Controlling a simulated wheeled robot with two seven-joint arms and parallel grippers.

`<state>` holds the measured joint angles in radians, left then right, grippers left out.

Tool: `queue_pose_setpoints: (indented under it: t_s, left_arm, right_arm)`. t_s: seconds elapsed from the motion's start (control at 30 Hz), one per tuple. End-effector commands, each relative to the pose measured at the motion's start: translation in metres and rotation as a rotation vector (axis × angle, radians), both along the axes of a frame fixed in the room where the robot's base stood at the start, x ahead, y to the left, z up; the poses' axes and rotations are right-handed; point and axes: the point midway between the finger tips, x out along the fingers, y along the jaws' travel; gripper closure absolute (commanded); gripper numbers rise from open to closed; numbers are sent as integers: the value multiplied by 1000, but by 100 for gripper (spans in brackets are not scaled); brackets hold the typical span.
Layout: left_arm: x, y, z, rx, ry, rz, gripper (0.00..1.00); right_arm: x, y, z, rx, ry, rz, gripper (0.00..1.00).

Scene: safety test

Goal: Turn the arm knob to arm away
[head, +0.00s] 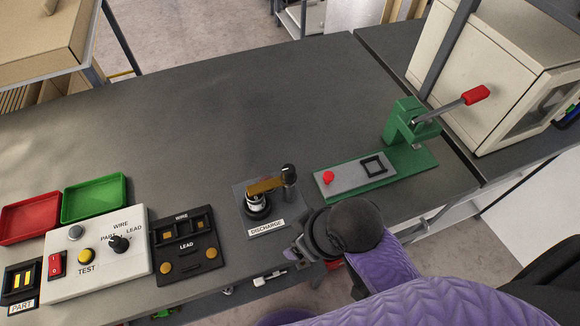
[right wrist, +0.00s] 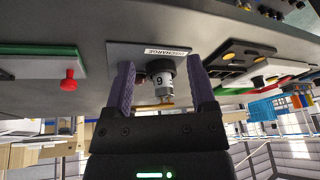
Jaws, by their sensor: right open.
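No knob labelled "arm away" is readable. A black selector knob (head: 118,243) sits on the white test box (head: 100,283), with the words PART, WIRE and LEAD around it. A discharge fixture (head: 258,207) stands on a grey plate, with a dark cylinder, a brass bar and a black-topped post. My right gripper (head: 296,246) is at the table's front edge, near the DISCHARGE label. In the right wrist view my right gripper (right wrist: 161,66) is open, its purple fingers on either side of the cylinder (right wrist: 160,77) marked 9 in the picture; contact is unclear. My left gripper is not in view.
A green lever press (head: 408,135) with a red handle and a grey pad with a red button (head: 328,177) stand to the right. A LEAD block (head: 187,246), red tray (head: 30,216) and green tray (head: 95,199) are left. The table's back middle is clear.

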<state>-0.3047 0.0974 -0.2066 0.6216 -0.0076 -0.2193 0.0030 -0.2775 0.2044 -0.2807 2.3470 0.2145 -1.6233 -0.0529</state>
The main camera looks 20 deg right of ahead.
Motion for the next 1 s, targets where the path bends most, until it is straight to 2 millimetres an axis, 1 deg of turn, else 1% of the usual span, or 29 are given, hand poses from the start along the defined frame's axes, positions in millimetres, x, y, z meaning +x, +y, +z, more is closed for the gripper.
queue_pose_setpoints:
  t_s: [0.03,0.1,0.2,0.27,0.33,0.37,0.43,0.5,0.6,0.7,0.77,0.83,1.0]
  left_arm:
    - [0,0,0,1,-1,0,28]
    - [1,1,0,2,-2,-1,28]
    - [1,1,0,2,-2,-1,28]
    - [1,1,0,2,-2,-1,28]
    - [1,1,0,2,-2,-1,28]
    - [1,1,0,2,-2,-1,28]
    - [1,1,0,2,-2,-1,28]
    - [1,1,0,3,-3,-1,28]
    - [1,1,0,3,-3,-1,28]
    - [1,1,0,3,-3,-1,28]
    - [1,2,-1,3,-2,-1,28]
    - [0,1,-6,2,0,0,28]
    - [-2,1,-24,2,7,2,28]
  right_arm:
    - [11,10,7,11,-18,74,28]
    - [24,24,16,22,-32,187,28]
    - [41,39,28,15,-41,353,28]
    - [51,45,36,-6,-41,455,28]
    - [65,46,46,-52,-30,579,28]
    - [71,45,52,-78,-21,632,28]
    - [87,35,67,-155,13,740,28]
    - [103,20,86,-233,60,816,28]
    - [117,-2,110,-308,121,863,28]
    - [124,-14,125,-340,156,877,28]
    - [125,-17,125,-346,167,880,28]
    - [125,-17,115,-345,171,881,28]
    - [124,-17,71,-344,171,882,28]
